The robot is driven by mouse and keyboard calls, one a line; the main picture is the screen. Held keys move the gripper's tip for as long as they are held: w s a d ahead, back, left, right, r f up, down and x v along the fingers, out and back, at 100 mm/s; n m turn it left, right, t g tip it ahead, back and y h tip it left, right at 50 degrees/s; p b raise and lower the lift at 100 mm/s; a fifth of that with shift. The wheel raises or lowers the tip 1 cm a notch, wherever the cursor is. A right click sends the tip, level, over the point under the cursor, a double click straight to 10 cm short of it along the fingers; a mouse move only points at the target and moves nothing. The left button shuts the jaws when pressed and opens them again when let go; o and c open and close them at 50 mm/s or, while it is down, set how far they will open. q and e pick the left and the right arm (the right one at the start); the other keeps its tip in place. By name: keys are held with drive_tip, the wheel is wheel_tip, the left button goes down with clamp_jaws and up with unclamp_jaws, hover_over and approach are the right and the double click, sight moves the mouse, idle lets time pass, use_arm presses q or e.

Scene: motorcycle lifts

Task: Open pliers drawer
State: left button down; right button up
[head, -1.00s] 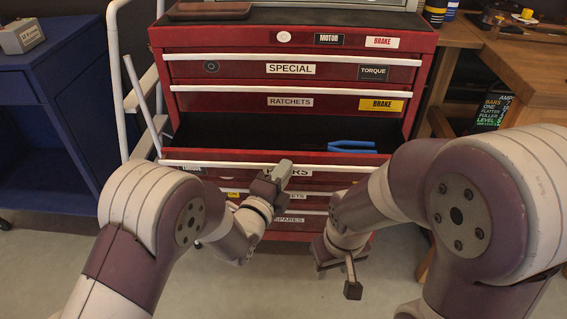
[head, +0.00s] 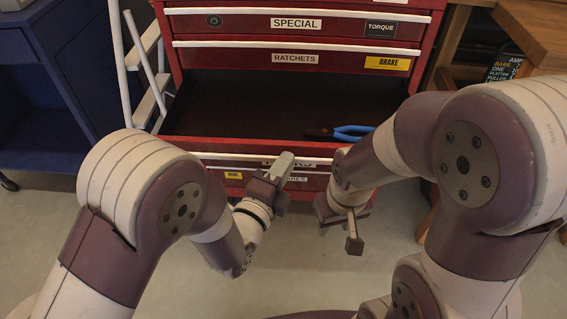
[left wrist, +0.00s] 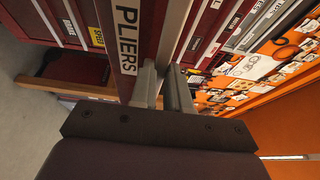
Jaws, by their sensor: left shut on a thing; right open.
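The pliers drawer (head: 240,142) is pulled out of the red cabinet, its dark inside (head: 240,105) showing. Blue-handled pliers (head: 350,132) lie inside at the right. My left gripper (head: 281,170) is at the drawer front, partly covering its label. In the left wrist view, the left gripper's fingers (left wrist: 162,88) are shut around the drawer's long handle bar (left wrist: 176,35), beside the PLIERS label (left wrist: 126,40). My right gripper (head: 343,225) is open and empty, below and right of the drawer front, apart from the handle.
The SPECIAL drawer (head: 250,22) and RATCHETS drawer (head: 240,58) above are shut. A blue cabinet (head: 40,110) and a white frame (head: 125,60) stand at the left. A wooden bench (head: 540,30) stands at the right. Bare floor (head: 290,260) shows in front.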

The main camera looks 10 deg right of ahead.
use_arm(q)
drive_tip(key=c, duration=1.1)
unclamp_jaws()
drive_tip(key=p+v, duration=0.1)
drive_tip(key=v, duration=1.1)
drive_tip(key=shift+s+a, duration=0.2)
drive_tip(key=shift+a, duration=0.1)
